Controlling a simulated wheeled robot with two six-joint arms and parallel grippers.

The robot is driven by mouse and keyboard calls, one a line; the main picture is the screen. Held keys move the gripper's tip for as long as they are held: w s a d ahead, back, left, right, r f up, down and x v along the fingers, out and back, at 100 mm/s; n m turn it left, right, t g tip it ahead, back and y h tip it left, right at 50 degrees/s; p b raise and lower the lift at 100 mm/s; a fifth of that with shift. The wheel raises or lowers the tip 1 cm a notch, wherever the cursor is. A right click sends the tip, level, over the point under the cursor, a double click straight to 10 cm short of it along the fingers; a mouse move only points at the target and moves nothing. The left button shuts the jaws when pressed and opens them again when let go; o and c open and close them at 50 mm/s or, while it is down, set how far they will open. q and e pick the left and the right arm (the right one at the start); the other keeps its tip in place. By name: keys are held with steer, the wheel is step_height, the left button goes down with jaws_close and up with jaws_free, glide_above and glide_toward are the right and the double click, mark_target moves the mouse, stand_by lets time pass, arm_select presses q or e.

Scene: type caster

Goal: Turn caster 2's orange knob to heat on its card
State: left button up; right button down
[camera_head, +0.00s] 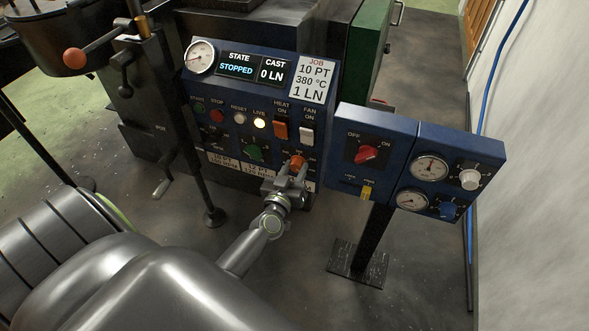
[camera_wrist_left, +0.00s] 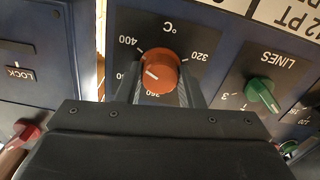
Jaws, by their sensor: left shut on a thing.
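Caster 2's orange knob (camera_head: 297,162) is at the lower right of the blue control panel. In the left wrist view the orange knob (camera_wrist_left: 160,70) sits on a °C dial, seen upside down, with 320, 360 and 400 around it. Its white line is at the lower left, seemingly between 360 and 400; the exact reading is unclear. My left gripper (camera_head: 291,175) is shut on the knob, with a finger on each side. The job card (camera_head: 313,80) reads 10 PT, 380 °C, 1 LN. My right gripper is out of view.
A green LINES knob (camera_wrist_left: 262,92) is beside the orange one. The display (camera_head: 240,69) reads STOPPED, 0 LN. A neighbouring blue box (camera_head: 352,125) carries a red switch (camera_head: 366,154), close to the right of my gripper. Gauges and more knobs lie further right.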

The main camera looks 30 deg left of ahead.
arm_select(q)
steer(key=n, duration=0.4)
steer(key=shift+p, duration=0.3)
steer(key=n, duration=0.3)
steer(key=shift+n, duration=0.3)
steer(key=n, duration=0.2)
steer(key=shift+f+n, duration=0.1)
steer(key=shift+n, duration=0.5)
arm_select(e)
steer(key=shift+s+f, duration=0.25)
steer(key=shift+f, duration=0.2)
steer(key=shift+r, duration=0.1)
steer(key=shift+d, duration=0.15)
arm_select(q)
steer(key=o, duration=1)
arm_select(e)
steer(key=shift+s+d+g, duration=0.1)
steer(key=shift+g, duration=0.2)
arm_select(q)
steer(key=shift+s, duration=0.1)
